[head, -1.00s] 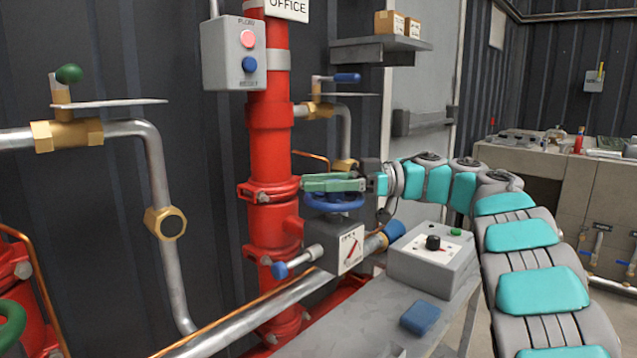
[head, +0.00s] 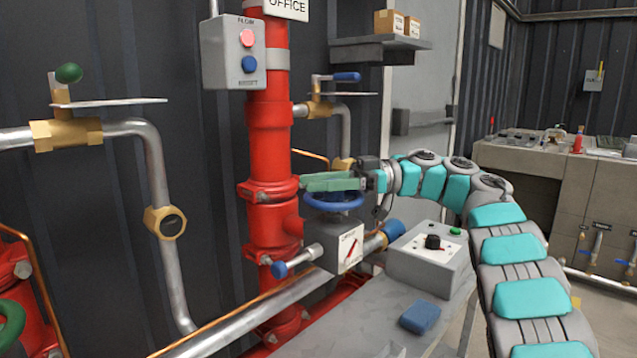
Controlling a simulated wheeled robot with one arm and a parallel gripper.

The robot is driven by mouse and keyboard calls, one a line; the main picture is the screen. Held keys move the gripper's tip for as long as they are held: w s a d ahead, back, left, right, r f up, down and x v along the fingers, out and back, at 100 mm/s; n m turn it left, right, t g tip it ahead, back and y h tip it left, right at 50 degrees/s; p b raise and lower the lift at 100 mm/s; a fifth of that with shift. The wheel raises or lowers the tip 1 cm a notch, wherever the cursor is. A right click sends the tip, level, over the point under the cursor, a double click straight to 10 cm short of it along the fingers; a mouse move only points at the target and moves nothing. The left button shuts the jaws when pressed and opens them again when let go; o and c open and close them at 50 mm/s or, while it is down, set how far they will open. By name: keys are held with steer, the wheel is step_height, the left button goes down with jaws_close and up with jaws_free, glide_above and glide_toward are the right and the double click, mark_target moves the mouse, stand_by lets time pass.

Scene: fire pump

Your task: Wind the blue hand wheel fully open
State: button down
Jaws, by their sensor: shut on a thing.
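The blue hand wheel (head: 335,203) lies flat on top of a grey valve box with a white indicator plate (head: 351,247) and a red pointer, just right of the red riser pipe. My gripper (head: 318,184) comes in from the right with its green fingers at the wheel's upper side. The fingers are shut on the wheel, though they hide the exact place of contact. The far part of the rim is partly hidden behind them. The pointer is slanted; the small lettering on the plate is not readable.
The red riser pipe (head: 268,140) stands close to my fingertips. A blue-ended lever (head: 290,266) sticks out at front left of the valve box. A grey control box (head: 432,258) and a blue sponge-like block (head: 420,317) are on the grey bench at right.

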steer(key=shift+s+n+g+h, duration=0.25)
steer(key=shift+n+g+h, duration=0.45)
steer(key=shift+g, duration=0.4)
stand_by(0.7)
steer(key=shift+c, duration=1.9)
jaws_free()
